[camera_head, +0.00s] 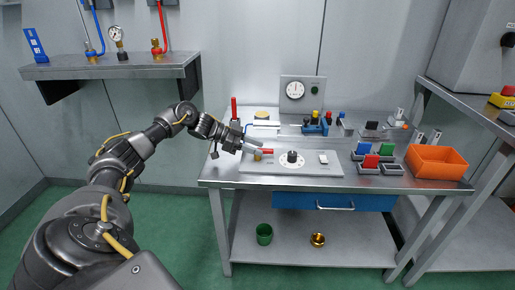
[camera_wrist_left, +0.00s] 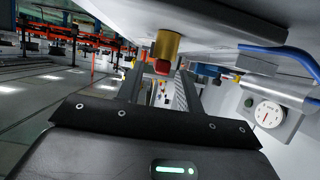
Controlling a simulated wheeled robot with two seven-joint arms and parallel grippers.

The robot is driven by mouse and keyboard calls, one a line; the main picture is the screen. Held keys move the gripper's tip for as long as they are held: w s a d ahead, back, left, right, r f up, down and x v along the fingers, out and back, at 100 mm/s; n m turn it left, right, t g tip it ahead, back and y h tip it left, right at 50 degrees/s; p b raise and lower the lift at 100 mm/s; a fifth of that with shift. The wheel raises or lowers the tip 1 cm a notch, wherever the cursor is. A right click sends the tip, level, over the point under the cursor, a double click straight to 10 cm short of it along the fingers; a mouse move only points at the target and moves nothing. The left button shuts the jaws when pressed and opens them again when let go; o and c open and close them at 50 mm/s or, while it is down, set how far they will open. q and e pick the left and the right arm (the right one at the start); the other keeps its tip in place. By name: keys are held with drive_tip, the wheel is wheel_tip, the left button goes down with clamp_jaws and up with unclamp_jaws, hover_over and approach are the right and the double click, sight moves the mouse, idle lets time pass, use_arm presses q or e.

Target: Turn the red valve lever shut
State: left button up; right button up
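The red valve lever (camera_head: 267,151) sits on a brass valve body (camera_head: 258,156) at the left of a pale panel (camera_head: 247,168) on the steel bench. My left gripper (camera_head: 253,146) is at the lever, reaching in from the left. In the left wrist view the brass body (camera_wrist_left: 167,45) and the lever's red end (camera_wrist_left: 163,67) show between the fingers (camera_wrist_left: 160,78). The fingers are apart, with the red end in or just beyond the gap; I cannot tell whether either finger touches it. My right gripper is not in view.
The panel also carries a black dial (camera_head: 292,158) and a white switch (camera_head: 323,158). A red-handled upright item (camera_head: 234,109) stands behind my left wrist. Coloured blocks in holders (camera_head: 371,162) and an orange bin (camera_head: 437,162) lie to the right. A shelf (camera_head: 110,66) hangs at upper left.

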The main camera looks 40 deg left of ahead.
use_arm(q)
drive_tip(key=shift+w+d+f, duration=0.2)
drive_tip(key=shift+w+d, duration=0.1)
drive_tip(key=shift+d, duration=0.1)
clamp_jaws()
